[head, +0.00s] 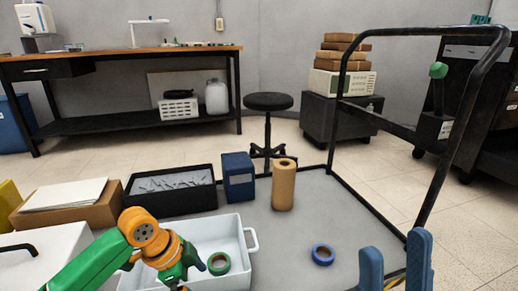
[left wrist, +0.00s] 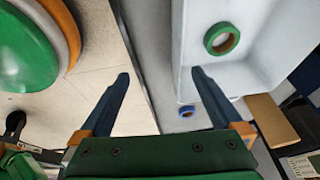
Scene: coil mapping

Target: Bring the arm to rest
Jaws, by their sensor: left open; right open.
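My left arm comes in from the left of the head view and reaches over the white bin (head: 240,222); its fingers are largely hidden there. In the left wrist view my left gripper (left wrist: 160,77) is open and empty, with its two blue fingers wide apart. A green coil (head: 219,264) lies in the white bin; it also shows in the left wrist view (left wrist: 209,38). A blue coil (head: 313,255) lies on the grey platform; it also shows in the left wrist view (left wrist: 187,111). My right gripper (head: 395,243) is open and empty at the bottom right.
A tan cylinder (head: 284,185), a blue box (head: 238,177) and a black tray (head: 171,203) with small metal pieces stand behind the bin. A black rail (head: 455,140) rises on the right. The grey platform (head: 330,205) is clear between the cylinder and the rail.

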